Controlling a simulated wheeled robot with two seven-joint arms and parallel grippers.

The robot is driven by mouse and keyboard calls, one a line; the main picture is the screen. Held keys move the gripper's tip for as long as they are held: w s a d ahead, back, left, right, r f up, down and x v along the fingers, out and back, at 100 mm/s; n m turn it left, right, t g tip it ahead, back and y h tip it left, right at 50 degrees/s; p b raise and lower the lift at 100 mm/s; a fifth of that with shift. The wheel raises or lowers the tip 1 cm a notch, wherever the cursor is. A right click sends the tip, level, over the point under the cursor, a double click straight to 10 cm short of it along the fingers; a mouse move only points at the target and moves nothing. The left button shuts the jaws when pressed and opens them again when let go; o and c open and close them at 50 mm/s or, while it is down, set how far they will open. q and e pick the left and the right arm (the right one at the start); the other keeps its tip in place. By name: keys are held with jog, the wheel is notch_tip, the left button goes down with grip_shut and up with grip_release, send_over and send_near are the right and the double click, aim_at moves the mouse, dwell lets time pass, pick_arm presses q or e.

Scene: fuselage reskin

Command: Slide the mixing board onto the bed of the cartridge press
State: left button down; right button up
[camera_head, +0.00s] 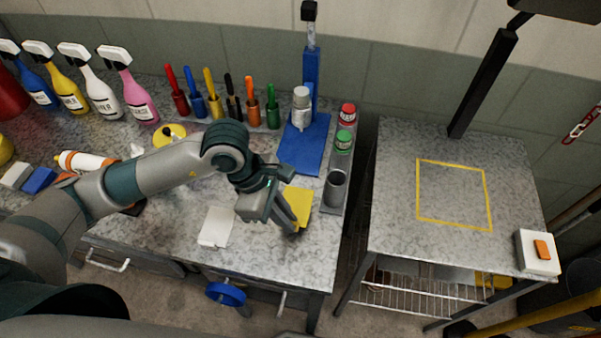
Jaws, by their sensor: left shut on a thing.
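The mixing board looks to be the flat yellow board (300,203) near the workbench's right front, partly hidden by my left gripper. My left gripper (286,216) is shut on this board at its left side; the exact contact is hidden. The cartridge press (311,75) is blue, with a tall post and a flat blue bed (303,158) just behind the board. The board is apart from the bed, in front of it. A white cartridge (301,105) stands upright at the post over the bed. My right gripper is not in view.
A rack holding red and green-lidded jars (344,140) and a grey cup (335,188) lines the bench's right edge. A white pad (215,228) lies left of my gripper. Several coloured tools (234,105) stand behind. A separate table (400,200) is at right.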

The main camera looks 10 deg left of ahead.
pick_arm(q)
jog(key=w, duration=1.3)
jog(key=shift+w+p, duration=0.25)
jog(key=shift+p, duration=0.1)
jog(key=shift+f, duration=0.1)
jog(key=shift+f+b, duration=0.35)
jog(key=shift+f, duration=1.3)
jog(key=shift+f, duration=0.15)
jog(key=c, duration=1.9)
grip_release()
jog(key=shift+o, duration=0.2)
